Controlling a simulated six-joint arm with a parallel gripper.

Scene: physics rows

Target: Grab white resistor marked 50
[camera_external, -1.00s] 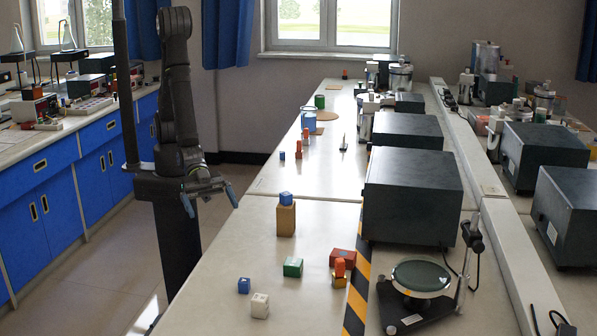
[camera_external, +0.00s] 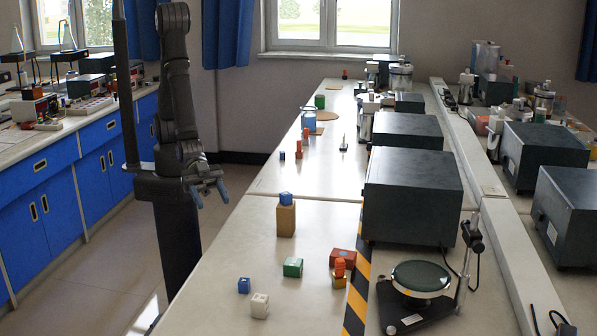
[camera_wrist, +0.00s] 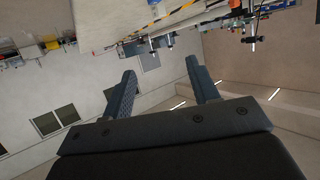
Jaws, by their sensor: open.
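A white block (camera_external: 260,305) with a marking on top sits near the front of the bench in the external view; the marking is too small to read. It looks like the white resistor. My gripper (camera_external: 210,193) is beside the bench's left edge, in the air, well away from the white block. In the wrist view my gripper (camera_wrist: 160,88) shows two fingers spread apart with nothing between them. The white block cannot be made out in the wrist view.
A blue block (camera_external: 244,285), a green block (camera_external: 292,267), a red block (camera_external: 343,257) and a tan block (camera_external: 286,220) with a blue cube (camera_external: 286,198) on top stand nearby. A large dark box (camera_external: 412,205) stands at right.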

